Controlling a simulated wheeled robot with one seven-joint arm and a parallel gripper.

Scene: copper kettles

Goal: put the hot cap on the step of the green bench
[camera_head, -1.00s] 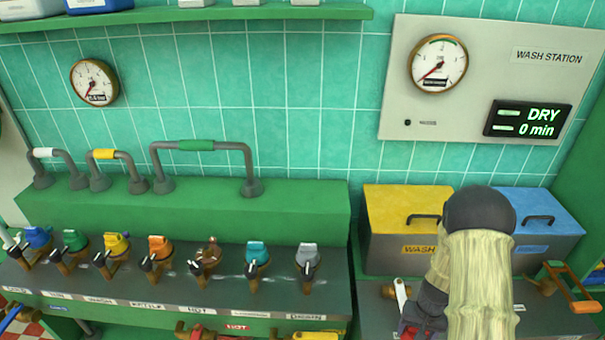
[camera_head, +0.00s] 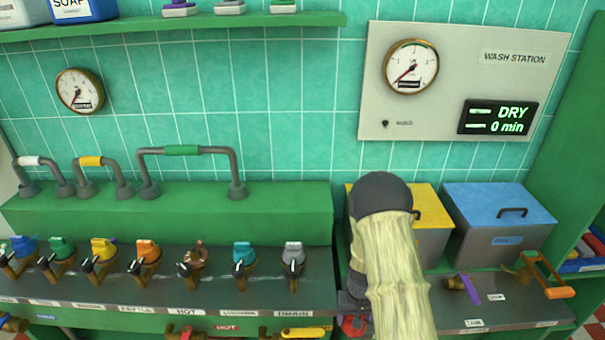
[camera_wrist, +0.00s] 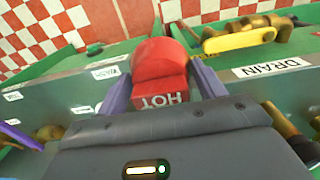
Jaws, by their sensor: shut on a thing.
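The hot cap (camera_wrist: 160,72) is a red block with a rounded top and white "HOT" lettering, which reads upside down in the wrist view. My gripper (camera_wrist: 163,88) is shut on it, with one purple finger on each side. In the head view my gripper (camera_head: 353,312) is low, right of the dark valve counter, and a bit of the red cap (camera_head: 354,326) shows under it. The green bench (camera_head: 160,208) has a raised green step at the back against the tiles. What lies directly under the cap is hidden.
Several coloured valves stand on the dark counter (camera_head: 60,285) before the step. Bent grey handles (camera_head: 236,172) rise from the step; its front strip looks clear. Yellow (camera_head: 432,212) and blue (camera_head: 500,215) boxes stand at right. A yellow lever (camera_wrist: 240,40) is near the cap.

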